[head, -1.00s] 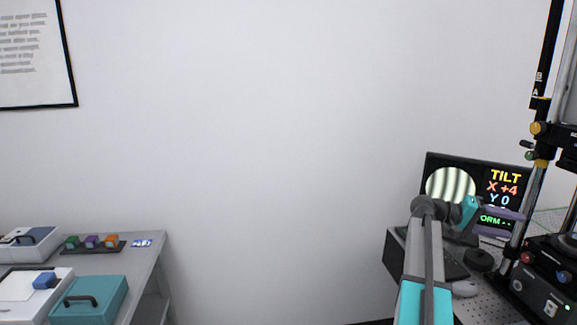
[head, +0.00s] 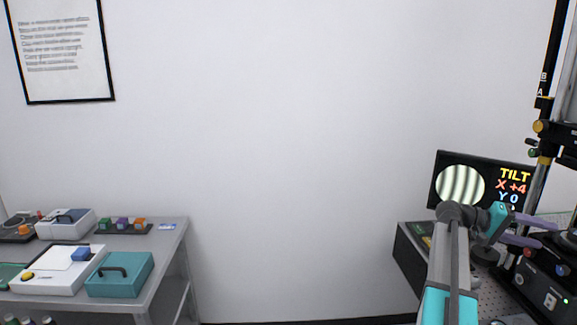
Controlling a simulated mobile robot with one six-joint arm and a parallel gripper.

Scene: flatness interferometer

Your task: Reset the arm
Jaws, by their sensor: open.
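My arm rises from the lower right of the head view, teal and grey. My gripper (head: 528,229) is at its end, with two purple fingers spread apart and pointing right. Nothing shows between the fingers. It is in front of the interferometer bench, just below the monitor (head: 462,184), which shows striped fringes and the text TILT X +4 Y 0. The fingers overlap the view of the black instrument (head: 545,275) at the right edge; I cannot tell whether they touch it.
A grey side table (head: 172,243) at left holds a teal case (head: 120,277), a white box with a blue block (head: 60,272), a lidded grey case (head: 66,227) and a rack of coloured blocks (head: 122,229). A framed notice (head: 62,50) hangs above. The middle wall area is clear.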

